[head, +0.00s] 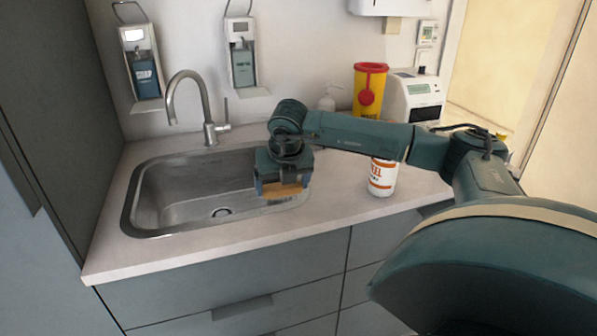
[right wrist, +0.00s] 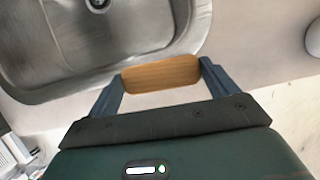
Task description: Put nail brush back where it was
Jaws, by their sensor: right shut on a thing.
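The nail brush (right wrist: 161,75) has a wooden back and is held between the two fingers of my right gripper (right wrist: 160,82) in the right wrist view. In the head view my right gripper (head: 283,187) points down at the right end of the sink, and the brush (head: 285,190) shows as a tan strip between its fingers. It appears over the sink's right rim; whether it touches anything there cannot be told. The brush's bristles are hidden. My left gripper is not in view.
The steel sink (head: 150,205) has a tall faucet (head: 207,110) behind it. A white and orange canister (head: 382,178) stands right of the sink under my right arm. A yellow sharps bin (head: 368,88) and a white device (head: 413,97) stand behind. The front counter strip is clear.

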